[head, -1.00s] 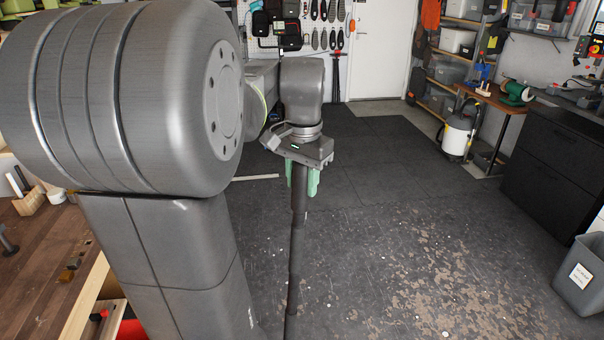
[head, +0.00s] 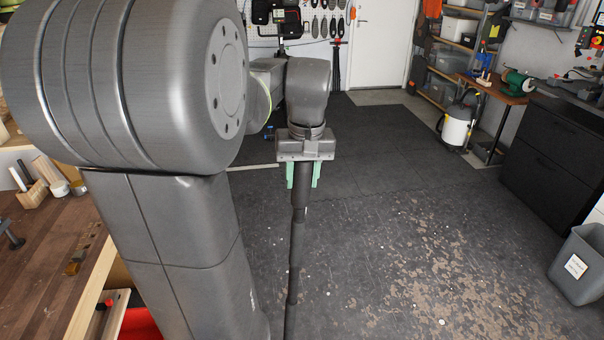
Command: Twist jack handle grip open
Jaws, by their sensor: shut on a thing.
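The jack handle is a long dark rod (head: 293,265) that stands nearly upright in the middle of the head view. Its thicker dark grip (head: 301,192) is at the top, and the rod runs down out of the bottom of the picture. My gripper (head: 302,180) points down from above, its two green fingers on either side of the grip, shut on it. The grip's top end is hidden between the fingers and under the gripper body. The jack itself is not in view.
A wooden workbench (head: 45,265) is at the left, with a red bin (head: 138,318) at its edge. Black drawers (head: 555,155) and a grey bin (head: 580,268) stand at the right. A white canister (head: 457,128) stands farther back.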

